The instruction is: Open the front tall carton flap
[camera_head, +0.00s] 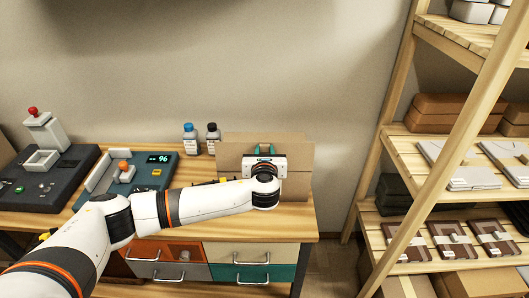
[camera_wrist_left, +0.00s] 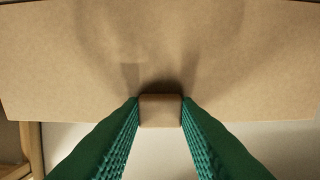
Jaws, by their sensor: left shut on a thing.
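The tall brown carton (camera_head: 298,185) stands at the right end of the wooden worktop. My left gripper (camera_head: 264,149) is at the carton's upper part, and my wrist and forearm cover much of its front. In the left wrist view a wide cardboard flap (camera_wrist_left: 70,60) fills the upper part. A small brown tab (camera_wrist_left: 160,111) at the flap's lower edge in that view sits between my green fingertips, which are shut on it. How far the flap is tilted is hard to tell. My right gripper is not in view.
A blue-capped bottle (camera_head: 190,140) and a black-capped bottle (camera_head: 212,138) stand left of the carton. A device with an orange knob (camera_head: 124,168) and a dark press base (camera_head: 40,185) lie further left. A wooden shelf rack (camera_head: 400,130) stands to the right. Drawers (camera_head: 237,253) are below the worktop.

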